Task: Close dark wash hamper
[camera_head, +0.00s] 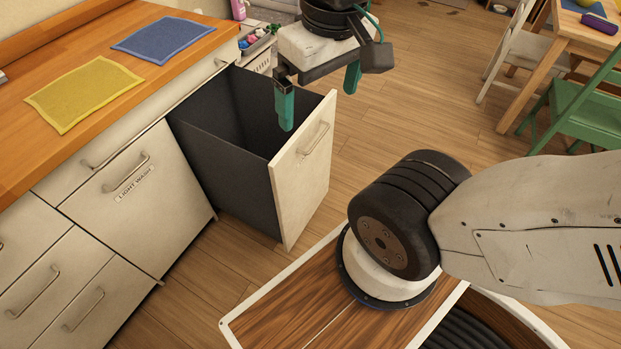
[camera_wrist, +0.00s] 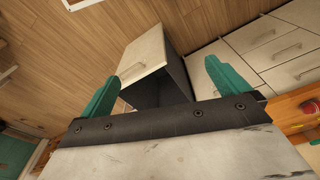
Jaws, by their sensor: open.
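The dark wash hamper (camera_head: 303,165) is a pull-out bin with a cream front panel and dark grey sides. It stands pulled out from the cabinet in the head view, with its dark inside showing. Its front carries a bar handle (camera_head: 313,138). In the wrist view the hamper (camera_wrist: 146,55) lies ahead, between and beyond the fingers. My gripper (camera_head: 318,98) is open, with its green fingers apart and nothing between them. It is above the hamper's open top and front panel in the head view. I cannot tell whether a finger touches the panel.
The closed light wash hamper (camera_head: 140,200) is left of the open one. A wooden counter (camera_head: 100,50) with yellow (camera_head: 83,93) and blue cloths (camera_head: 164,38) runs above. A green chair (camera_head: 580,105) and table stand at right. Floor right of the hamper is clear.

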